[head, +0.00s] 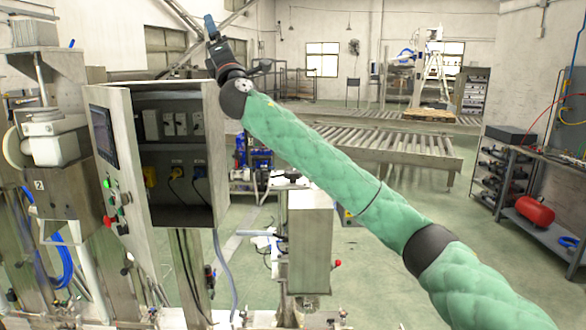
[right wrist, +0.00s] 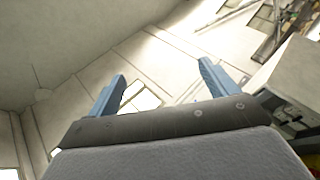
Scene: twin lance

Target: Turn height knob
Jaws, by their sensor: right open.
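My right arm, in a green quilted sleeve, reaches up from the lower right in the head view. Its gripper (head: 210,25) is raised in front of the back wall, above the open control cabinet. In the right wrist view the two blue fingers of this gripper (right wrist: 161,72) are spread apart, with nothing between them. A black knob-like handle (head: 288,175) sits on top of a steel column (head: 309,235) in the middle, well below the gripper. I cannot tell for sure if it is the height knob. My left gripper is not in view.
The open cabinet (head: 172,100) has a door with a screen and buttons (head: 108,160). A machine (head: 62,165) stands at the far left. A roller conveyor (head: 390,150) lies behind my arm. A bench with a red tank (head: 535,211) is at the right. Green floor is free between.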

